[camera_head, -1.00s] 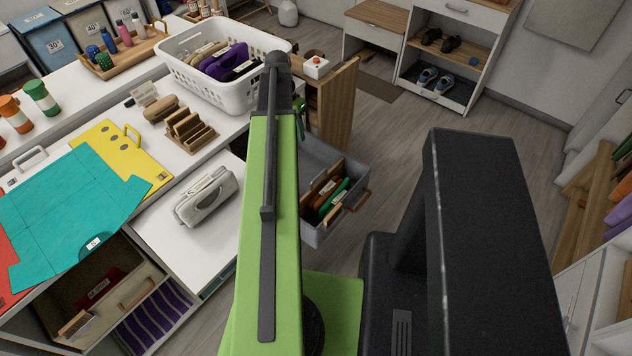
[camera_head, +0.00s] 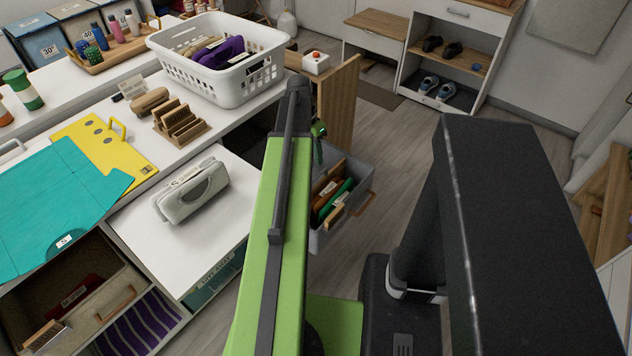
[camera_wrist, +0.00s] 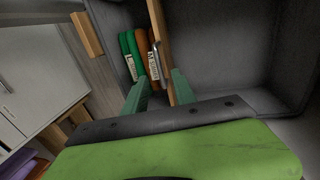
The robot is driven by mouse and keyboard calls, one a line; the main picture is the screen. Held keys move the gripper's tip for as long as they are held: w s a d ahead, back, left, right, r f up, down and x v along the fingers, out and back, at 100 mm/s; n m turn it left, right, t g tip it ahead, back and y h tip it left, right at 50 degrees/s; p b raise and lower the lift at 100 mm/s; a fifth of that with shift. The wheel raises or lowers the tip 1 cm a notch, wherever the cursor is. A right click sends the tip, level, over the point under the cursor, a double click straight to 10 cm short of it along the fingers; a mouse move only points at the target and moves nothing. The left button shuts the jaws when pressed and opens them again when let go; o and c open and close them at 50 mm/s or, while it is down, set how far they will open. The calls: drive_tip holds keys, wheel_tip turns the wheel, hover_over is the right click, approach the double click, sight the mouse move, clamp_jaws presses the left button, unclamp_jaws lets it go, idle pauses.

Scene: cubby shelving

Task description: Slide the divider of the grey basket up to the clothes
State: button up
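The grey basket (camera_head: 318,241) is a drawer-like bin low beside the counter; in the wrist view its bare grey inside (camera_wrist: 225,45) fills the right. The wooden divider (camera_wrist: 164,40) stands across it as a thin light plank. The clothes, a green one (camera_wrist: 130,52) and an orange one (camera_wrist: 143,45) with white tags, stand upright just left of the divider. My gripper (camera_wrist: 160,90) is open at the basket, one green finger on each side of the divider's near end. Contact cannot be told. In the head view my arm partly hides the basket.
A white counter with a grey case (camera_head: 192,190) and a white laundry basket (camera_head: 235,85) lies left of my arm. A wooden-sided cabinet (camera_head: 338,105) stands behind the grey basket. Open floor (camera_head: 400,130) lies to the right.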

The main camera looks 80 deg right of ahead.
wheel_tip(320, 180, down, 6)
drive_tip(key=s+b, duration=0.1)
drive_tip(key=b, duration=0.3)
drive_tip(key=shift+a, duration=0.3)
drive_tip(key=shift+f, duration=0.1)
clamp_jaws()
drive_tip(key=shift+b, duration=0.3)
idle(0.5)
